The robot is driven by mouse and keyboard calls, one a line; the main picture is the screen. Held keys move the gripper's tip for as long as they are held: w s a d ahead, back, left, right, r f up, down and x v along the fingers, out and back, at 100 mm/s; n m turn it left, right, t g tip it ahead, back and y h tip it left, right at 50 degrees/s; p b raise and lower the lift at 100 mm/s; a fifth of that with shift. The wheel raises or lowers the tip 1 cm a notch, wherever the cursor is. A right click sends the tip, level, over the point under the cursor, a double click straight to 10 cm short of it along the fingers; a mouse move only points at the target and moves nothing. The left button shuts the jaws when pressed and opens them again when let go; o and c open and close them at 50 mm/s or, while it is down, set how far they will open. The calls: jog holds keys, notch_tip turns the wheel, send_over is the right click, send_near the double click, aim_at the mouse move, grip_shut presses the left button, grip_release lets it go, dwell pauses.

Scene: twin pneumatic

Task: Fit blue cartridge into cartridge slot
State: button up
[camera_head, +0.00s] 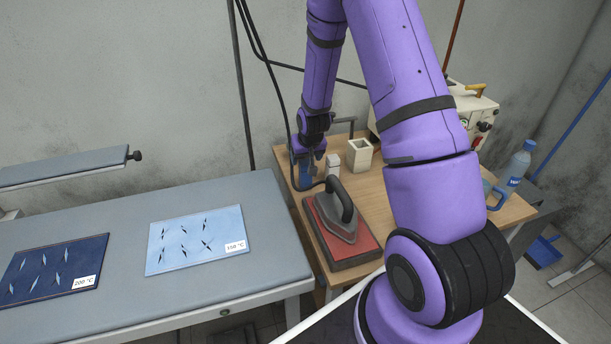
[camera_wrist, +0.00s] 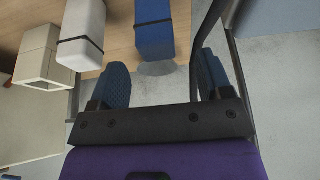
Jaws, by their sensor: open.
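A blue cartridge (camera_wrist: 154,32) with a dark band stands on the wooden table in the wrist view. My open gripper (camera_wrist: 160,66) has its two blue-padded fingers just short of the cartridge, which lines up roughly with the gap between them. No grip shows. In the head view my gripper (camera_head: 311,158) is small at the table's back left corner, with something blue at its tips, so cartridge and finger are hard to tell apart. A white cartridge (camera_wrist: 83,36) stands left of the blue one. A cream square holder with an open top (camera_head: 359,153) stands beyond it; I cannot tell whether it is the cartridge slot.
An iron (camera_head: 337,218) rests on a red pad (camera_head: 352,250) in front of the cartridges. A cream machine (camera_head: 482,112) and a water bottle (camera_head: 514,168) stand to the right. A grey press table (camera_head: 268,270) with two printed sheets lies left.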

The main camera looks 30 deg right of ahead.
aim_at(306, 162)
jog(key=shift+s+x, duration=0.1)
jog(key=shift+x, duration=1.2)
jog(key=shift+s+x, duration=0.15)
jog(key=shift+x, duration=1.2)
jog(key=shift+d, duration=0.1)
jog(key=c, duration=1.1)
jog(key=shift+r, duration=0.1)
